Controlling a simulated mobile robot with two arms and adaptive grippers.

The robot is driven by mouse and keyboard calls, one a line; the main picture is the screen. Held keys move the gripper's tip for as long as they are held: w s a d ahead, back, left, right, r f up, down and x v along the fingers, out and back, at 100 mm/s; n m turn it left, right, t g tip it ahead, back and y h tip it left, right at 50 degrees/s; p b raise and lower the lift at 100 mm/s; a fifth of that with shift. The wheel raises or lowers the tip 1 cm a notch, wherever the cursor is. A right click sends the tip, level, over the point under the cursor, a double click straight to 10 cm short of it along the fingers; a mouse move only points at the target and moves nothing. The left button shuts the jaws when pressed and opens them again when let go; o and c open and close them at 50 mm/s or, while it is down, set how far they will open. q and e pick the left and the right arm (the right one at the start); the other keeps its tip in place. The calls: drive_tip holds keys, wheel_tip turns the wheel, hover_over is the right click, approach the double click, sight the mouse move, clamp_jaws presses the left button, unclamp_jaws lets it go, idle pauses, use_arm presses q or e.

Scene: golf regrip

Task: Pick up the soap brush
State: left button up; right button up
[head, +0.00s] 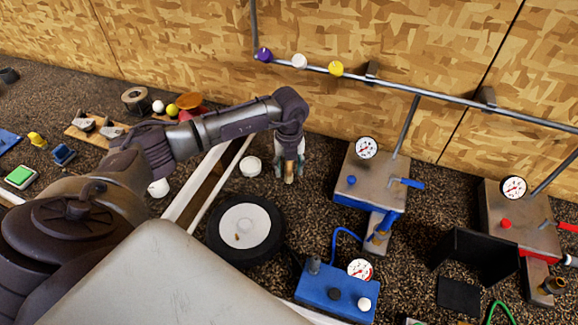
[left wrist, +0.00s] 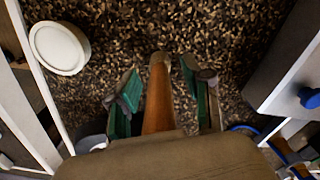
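The soap brush (left wrist: 160,95) shows in the left wrist view as an orange-brown wooden handle with a pale tip, between the fingers of my left gripper (left wrist: 167,88). The green and grey fingers are spread on both sides of the handle, with a narrow gap on each side. The palm hides the brush's lower part. In the head view my left gripper (head: 289,172) points down near the wooden wall, and a bit of brown handle shows between its fingers. My right gripper is not in view.
A white round lid (head: 251,166) lies left of the gripper, and a black-rimmed wheel (head: 245,232) nearer. A metal box with a gauge (head: 367,180) stands close on the right. A pipe rail (head: 430,91) runs along the wooden wall.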

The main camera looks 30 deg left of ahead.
use_arm(q)
clamp_jaws()
